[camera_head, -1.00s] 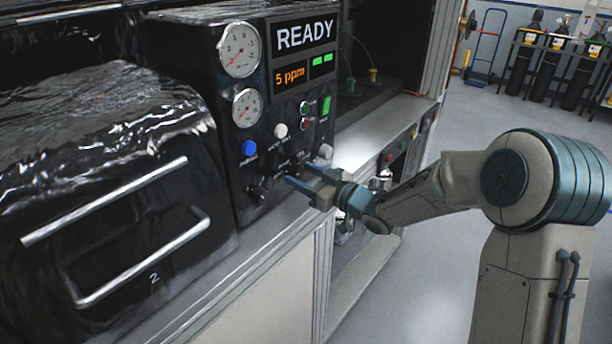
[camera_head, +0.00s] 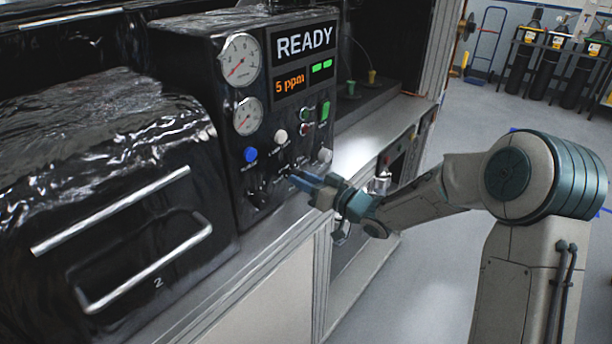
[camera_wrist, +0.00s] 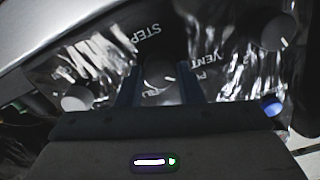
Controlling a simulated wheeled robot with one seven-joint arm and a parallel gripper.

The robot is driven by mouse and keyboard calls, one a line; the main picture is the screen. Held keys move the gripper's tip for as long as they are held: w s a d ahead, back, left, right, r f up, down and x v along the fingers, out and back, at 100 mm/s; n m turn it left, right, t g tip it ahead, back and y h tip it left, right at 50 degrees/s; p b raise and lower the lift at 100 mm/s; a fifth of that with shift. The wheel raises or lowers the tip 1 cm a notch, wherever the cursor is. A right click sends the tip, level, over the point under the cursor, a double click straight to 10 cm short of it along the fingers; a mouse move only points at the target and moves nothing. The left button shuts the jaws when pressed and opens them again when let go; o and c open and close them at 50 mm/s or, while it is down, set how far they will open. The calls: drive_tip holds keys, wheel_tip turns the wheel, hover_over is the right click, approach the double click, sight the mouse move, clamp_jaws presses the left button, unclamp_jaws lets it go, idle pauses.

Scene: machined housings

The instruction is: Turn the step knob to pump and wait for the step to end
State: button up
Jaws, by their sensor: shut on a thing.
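The black control panel (camera_head: 225,130) carries a display that reads READY in white and 5 ppm in orange, with green bars. The knob's pointer cannot be made out. In the head view my gripper (camera_head: 300,180), with blue fingers, reaches the lower right of the panel, shut on the knob and hiding it.
Two round gauges (camera_head: 239,58), a blue button (camera_head: 250,154), a white button (camera_head: 280,136) and a green switch (camera_head: 325,111) are on the panel. A black chamber door with metal handles (camera_head: 145,265) is at the left. A grey counter (camera_head: 375,140) extends to the right.

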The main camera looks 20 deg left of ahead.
drive_tip(key=m+p, duration=0.3)
drive_tip(key=m, duration=0.2)
drive_tip(key=shift+m, duration=0.3)
drive_tip(key=shift+a, duration=0.1)
idle(0.3)
drive_tip(key=o, duration=1)
drive_tip(key=shift+s, duration=0.1)
drive_tip(key=shift+d, duration=0.4)
drive_tip(key=b+v, duration=0.2)
drive_tip(key=v, duration=1.1)
